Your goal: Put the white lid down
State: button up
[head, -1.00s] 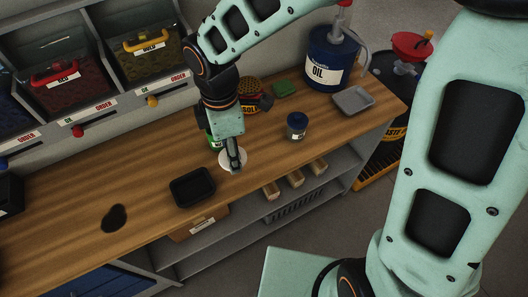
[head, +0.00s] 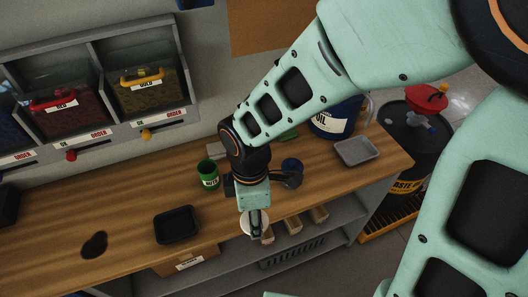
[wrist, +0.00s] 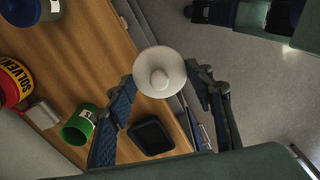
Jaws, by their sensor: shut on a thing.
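The white lid (head: 246,226) is round with a knob. My gripper (head: 257,232) is shut on it at the front edge of the wooden workbench. In the wrist view the lid (wrist: 159,73) shows whole, between the tips of my gripper (wrist: 160,85), and covers part of the bench's edge. How high it is above the bench is hard to tell. A green can (head: 208,174) stands on the bench to the left behind my gripper; it also shows in the wrist view (wrist: 79,126), with its top open.
A black tray (head: 177,225) lies left of my gripper. A grey tray (head: 357,151) and a blue oil drum (head: 335,118) are at the bench's right end.

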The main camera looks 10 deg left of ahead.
jog(key=w+f+b, duration=0.2)
jog(key=w, duration=0.2)
jog(key=w+a+f+b, duration=0.1)
jog(key=w+f+b, duration=0.2)
jog(key=w, duration=0.1)
jog(key=w+a+f+b, duration=0.1)
jog(key=w+f+b, duration=0.2)
jog(key=shift+w+a+f, duration=0.25)
jog(key=shift+w, duration=0.15)
jog(key=shift+w+a+f, duration=0.1)
jog(key=shift+w+f, duration=0.2)
jog(key=shift+w, duration=0.1)
jog(key=f+b, duration=0.3)
jog(key=shift+w+f, duration=0.15)
jog(key=shift+w, duration=0.25)
jog(key=shift+f+b, duration=0.3)
jog(key=shift+f, duration=0.15)
jog(key=o, duration=0.7)
jog(key=shift+o, duration=0.2)
